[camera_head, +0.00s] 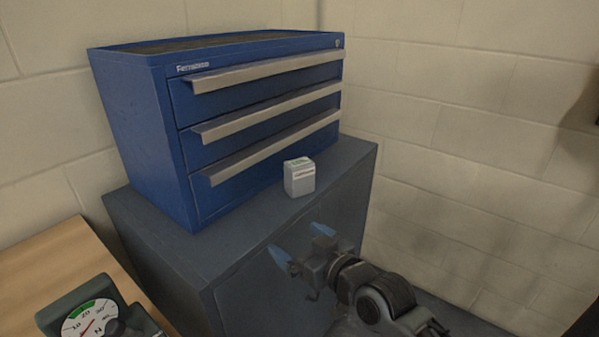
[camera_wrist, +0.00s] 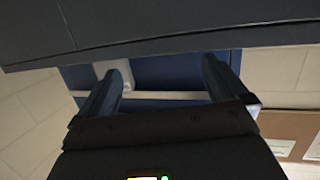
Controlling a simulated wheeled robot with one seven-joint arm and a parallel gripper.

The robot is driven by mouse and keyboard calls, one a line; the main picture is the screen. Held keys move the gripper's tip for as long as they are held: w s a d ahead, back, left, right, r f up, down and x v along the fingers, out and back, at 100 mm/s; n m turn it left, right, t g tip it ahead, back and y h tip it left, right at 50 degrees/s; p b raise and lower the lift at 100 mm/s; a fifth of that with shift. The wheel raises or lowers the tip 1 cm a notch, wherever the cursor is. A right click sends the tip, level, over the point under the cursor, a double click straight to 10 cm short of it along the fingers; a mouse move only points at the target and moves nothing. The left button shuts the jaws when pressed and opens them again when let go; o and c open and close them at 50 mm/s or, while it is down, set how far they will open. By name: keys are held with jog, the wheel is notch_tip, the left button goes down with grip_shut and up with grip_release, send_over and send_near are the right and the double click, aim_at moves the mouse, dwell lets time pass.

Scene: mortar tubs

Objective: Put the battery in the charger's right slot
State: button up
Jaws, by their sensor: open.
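A small white box-shaped block (camera_head: 299,177) with a label and some green on top stands on the grey cabinet, in front of the blue drawer chest. I cannot tell whether it is the battery. No charger with slots can be made out. My gripper (camera_head: 300,243) is open and empty, its blue-tipped fingers apart in front of the cabinet's front edge, nearer me than the block. In the wrist view, my gripper (camera_wrist: 162,82) has both fingers spread. A pale piece, probably the block (camera_wrist: 114,68), shows partly behind the left finger.
The blue drawer chest (camera_head: 258,115) has three closed drawers with long protruding handles and stands on the grey cabinet (camera_head: 262,226). A device with a round dial (camera_head: 90,318) rests on the wooden table (camera_head: 45,265) at lower left. Block walls stand behind and right.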

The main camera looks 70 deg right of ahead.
jog(key=m+h+p, duration=0.2)
send_near(295, 160)
jog(key=shift+w+d+f, duration=0.15)
jog(key=shift+w+d, duration=0.3)
jog(key=shift+d, duration=0.1)
jog(key=shift+w+d+f, duration=0.2)
jog(key=shift+w+d, duration=0.2)
jog(key=shift+d, duration=0.1)
jog(key=shift+x, duration=1.1)
jog(key=p+x, duration=0.1)
jog(key=x, duration=0.4)
jog(key=shift+w+d+f, duration=0.1)
jog(key=shift+w+f, duration=0.05)
jog(key=shift+w, duration=0.15)
jog(key=c, duration=1.4)
jog(key=shift+c, duration=0.4)
jog(key=shift+r, duration=0.25)
